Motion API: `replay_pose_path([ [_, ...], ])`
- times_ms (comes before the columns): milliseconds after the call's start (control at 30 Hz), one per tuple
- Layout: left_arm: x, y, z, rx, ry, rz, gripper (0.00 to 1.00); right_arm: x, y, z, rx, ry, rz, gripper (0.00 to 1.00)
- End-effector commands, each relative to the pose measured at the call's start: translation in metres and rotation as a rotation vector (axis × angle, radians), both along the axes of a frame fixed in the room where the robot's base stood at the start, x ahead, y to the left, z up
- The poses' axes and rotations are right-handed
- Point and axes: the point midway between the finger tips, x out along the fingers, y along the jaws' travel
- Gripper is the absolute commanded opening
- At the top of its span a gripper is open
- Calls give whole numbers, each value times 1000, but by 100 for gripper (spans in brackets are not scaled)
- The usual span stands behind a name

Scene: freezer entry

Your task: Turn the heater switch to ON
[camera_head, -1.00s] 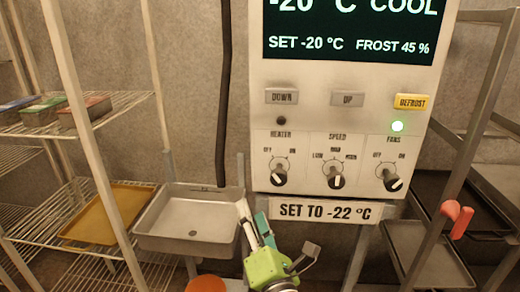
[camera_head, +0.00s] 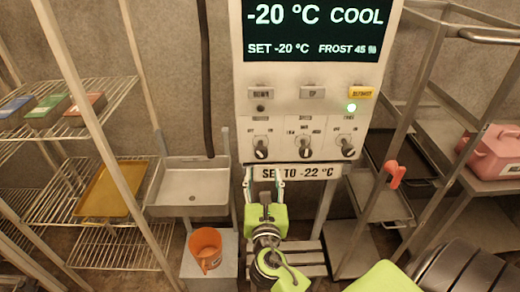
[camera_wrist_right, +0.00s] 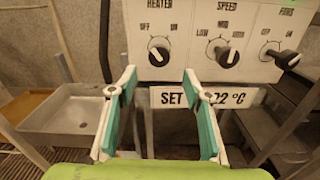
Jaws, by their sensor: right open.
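The heater switch is a dark knob with a white mark (camera_head: 261,150) at the left of the lower row on the control panel (camera_head: 318,80). In the right wrist view the heater knob (camera_wrist_right: 159,51) has its mark slanting toward the upper-left OFF label. My right gripper (camera_head: 264,182) is open and empty, its fingers pointing at the panel just below the heater knob. In the wrist view the gripper (camera_wrist_right: 158,85) has its teal-padded fingers apart, below and to either side of the knob, not visibly touching it. My left gripper is not in view.
The speed knob (camera_head: 304,149) and fans knob (camera_head: 346,148) sit to the right. A "SET TO -22 °C" label (camera_head: 297,173) is under the knobs. A metal basin (camera_head: 190,187) stands left, with an orange mug (camera_head: 205,248) below. Racks flank both sides.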

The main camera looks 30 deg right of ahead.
Motion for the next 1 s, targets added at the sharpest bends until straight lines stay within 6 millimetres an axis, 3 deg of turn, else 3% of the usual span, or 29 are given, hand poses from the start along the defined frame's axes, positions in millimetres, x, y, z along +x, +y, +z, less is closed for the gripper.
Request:
replay_pose_path([
  [300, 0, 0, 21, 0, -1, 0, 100, 59, -36, 4, 0, -2, 1, 45],
  [500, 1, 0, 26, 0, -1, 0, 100, 83, -50, 2, 3, -2, 1, 45],
  [933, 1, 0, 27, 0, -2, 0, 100, 92, -55, 0, 4, -1, 3, 45],
  [1000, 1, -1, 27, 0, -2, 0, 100, 91, -55, 0, 4, -1, 3, 30],
])
